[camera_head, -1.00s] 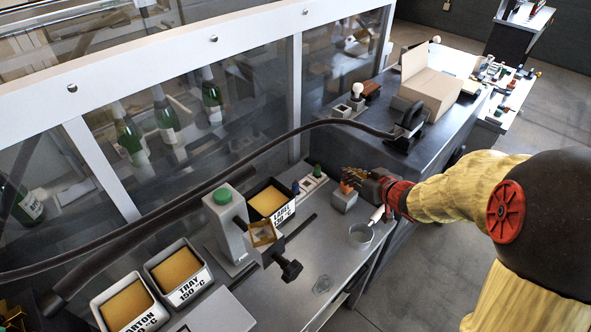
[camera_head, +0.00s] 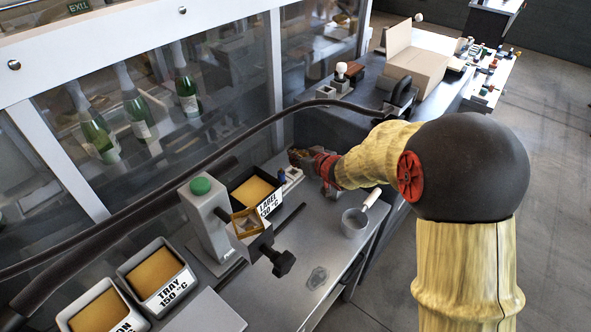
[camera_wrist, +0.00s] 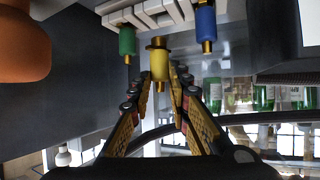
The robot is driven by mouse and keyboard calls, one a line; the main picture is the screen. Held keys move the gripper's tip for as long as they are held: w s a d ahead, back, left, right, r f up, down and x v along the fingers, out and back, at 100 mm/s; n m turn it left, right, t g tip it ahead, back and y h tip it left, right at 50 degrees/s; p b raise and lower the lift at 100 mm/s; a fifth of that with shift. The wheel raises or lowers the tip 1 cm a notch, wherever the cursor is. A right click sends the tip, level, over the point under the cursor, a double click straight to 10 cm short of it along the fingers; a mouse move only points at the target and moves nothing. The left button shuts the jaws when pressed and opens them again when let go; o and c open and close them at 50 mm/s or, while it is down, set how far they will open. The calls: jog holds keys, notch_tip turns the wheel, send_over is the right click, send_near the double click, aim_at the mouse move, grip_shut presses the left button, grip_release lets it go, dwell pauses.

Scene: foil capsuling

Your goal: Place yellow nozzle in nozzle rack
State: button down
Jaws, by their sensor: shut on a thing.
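My gripper (camera_wrist: 160,86) is shut on the yellow nozzle (camera_wrist: 159,60), a small yellow cylinder with brass-coloured ends, between its fingertips. The white nozzle rack (camera_wrist: 150,12) is close to the nozzle in the wrist view, with a green nozzle (camera_wrist: 127,42) and a blue nozzle (camera_wrist: 206,26) at it on either side. The yellow nozzle lies between those two in the picture; whether it touches the rack I cannot tell. In the head view my gripper (camera_head: 298,157) is at the rack (camera_head: 291,181), beside the blue nozzle (camera_head: 282,176), and hides part of the rack.
An orange rounded object (camera_wrist: 22,45) is near the gripper in the wrist view. A glass panel runs behind.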

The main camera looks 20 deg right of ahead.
jog(key=shift+w+a+f, duration=0.2)
jog(key=shift+f, duration=0.2)
jog(key=shift+w+a+f+b, duration=0.1)
jog(key=shift+f+b, duration=0.4)
jog(key=shift+f, duration=0.35)
jog(key=shift+w+a+f+b, duration=0.1)
jog(key=shift+f+b, duration=0.4)
jog(key=shift+f, duration=0.35)
jog(key=shift+f, duration=0.2)
jog(key=c, duration=2)
grip_release()
jog(key=shift+o, duration=0.2)
jog(key=shift+r, duration=0.15)
